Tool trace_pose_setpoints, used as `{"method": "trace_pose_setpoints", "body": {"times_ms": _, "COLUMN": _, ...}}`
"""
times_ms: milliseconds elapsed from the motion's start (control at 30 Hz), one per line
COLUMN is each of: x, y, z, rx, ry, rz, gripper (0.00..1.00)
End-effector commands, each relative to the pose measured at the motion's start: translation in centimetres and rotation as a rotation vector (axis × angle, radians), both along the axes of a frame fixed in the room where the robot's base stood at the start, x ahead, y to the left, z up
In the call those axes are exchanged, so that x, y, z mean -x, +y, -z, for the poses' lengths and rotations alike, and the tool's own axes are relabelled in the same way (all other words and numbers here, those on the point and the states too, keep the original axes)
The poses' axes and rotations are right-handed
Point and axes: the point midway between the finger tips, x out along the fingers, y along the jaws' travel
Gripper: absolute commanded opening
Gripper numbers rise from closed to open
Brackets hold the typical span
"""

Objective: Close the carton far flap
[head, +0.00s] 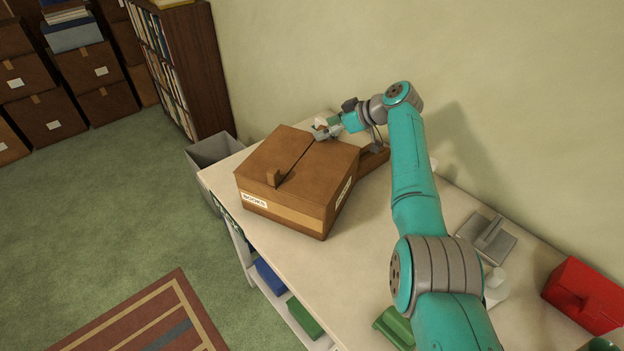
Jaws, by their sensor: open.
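The brown carton (290,218) stands on the bench with its "BOOKS" label (255,200) on the near-left side. Its two large top panels lie about flat, with a dark seam between them. A small brown tab (273,179) stands up at the left end of the seam. My gripper (324,129) is open at the carton's far end, close over the top's back edge. I cannot tell whether it touches the carton. A brown piece (374,160) shows low behind the carton's far right side. Whether it is a flap is unclear, and my gripper partly hides the far edge.
The pale bench (285,262) has free room in front of the carton. A grey bin (213,152) stands on the floor at its left end. A grey metal block (487,238), a red box (585,295) and a green object (394,326) lie to the right. The wall is close behind.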

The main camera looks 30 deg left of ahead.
Motion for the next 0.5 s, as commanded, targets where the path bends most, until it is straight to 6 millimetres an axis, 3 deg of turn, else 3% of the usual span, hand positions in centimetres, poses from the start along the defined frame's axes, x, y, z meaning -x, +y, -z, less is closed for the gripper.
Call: {"method": "trace_pose_setpoints", "body": {"times_ms": 500, "x": -0.1, "y": -3.6, "z": -2.6, "rx": 0.000, "ry": -0.001, "rz": 0.000, "gripper": 0.71}}
